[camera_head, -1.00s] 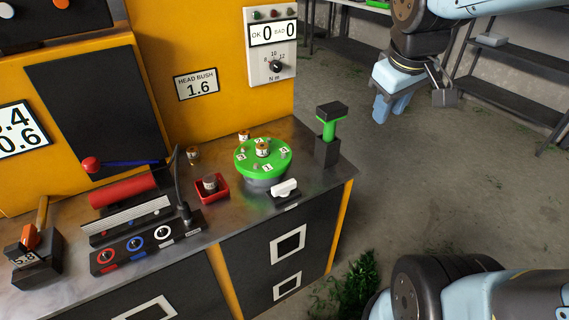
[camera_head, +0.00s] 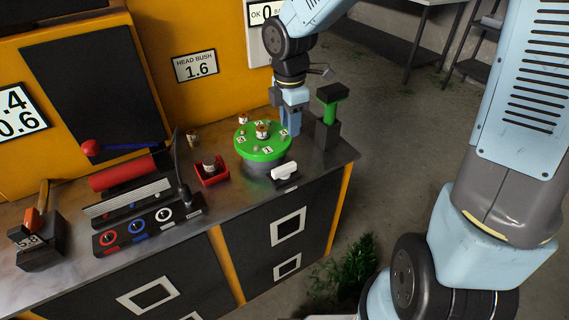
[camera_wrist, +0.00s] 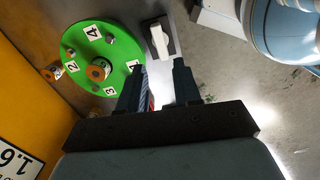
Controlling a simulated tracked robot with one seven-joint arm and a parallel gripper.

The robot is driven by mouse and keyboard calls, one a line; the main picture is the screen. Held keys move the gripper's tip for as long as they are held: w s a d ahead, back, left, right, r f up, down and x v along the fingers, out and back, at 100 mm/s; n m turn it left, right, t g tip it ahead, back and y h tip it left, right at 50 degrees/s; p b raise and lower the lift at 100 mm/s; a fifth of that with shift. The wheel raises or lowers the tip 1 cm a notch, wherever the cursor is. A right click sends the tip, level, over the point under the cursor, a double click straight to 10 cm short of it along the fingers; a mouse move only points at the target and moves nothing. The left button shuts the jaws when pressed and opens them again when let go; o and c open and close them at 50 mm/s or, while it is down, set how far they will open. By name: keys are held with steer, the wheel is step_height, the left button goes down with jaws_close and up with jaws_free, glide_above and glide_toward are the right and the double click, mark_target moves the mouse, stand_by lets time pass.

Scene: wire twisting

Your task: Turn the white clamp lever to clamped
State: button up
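The white clamp lever (camera_head: 285,171) sits on a small dark base at the bench's front edge, just in front of the green numbered disc (camera_head: 247,148). In the wrist view the lever (camera_wrist: 161,38) lies beyond my fingertips, beside the disc (camera_wrist: 78,62). My gripper (camera_head: 290,127) points down at the right rear of the disc, behind the lever and apart from it. In the wrist view my gripper (camera_wrist: 160,72) has its two fingers spread with nothing held between them. Part of the disc's edge is hidden by a finger in the wrist view.
A copper-coloured part (camera_head: 262,131) stands on the disc. A red tray (camera_head: 211,171) lies to the left. Open floor lies right of the bench.

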mark_target(284, 166)
steer(key=shift+n, duration=0.6)
steer(key=f, duration=0.5)
steer(key=a+f, duration=0.1)
steer(key=f, duration=0.9)
steer(key=shift+a, duration=0.25)
steer(key=shift+r, duration=0.1)
steer(key=shift+c, duration=0.3)
jaws_close()
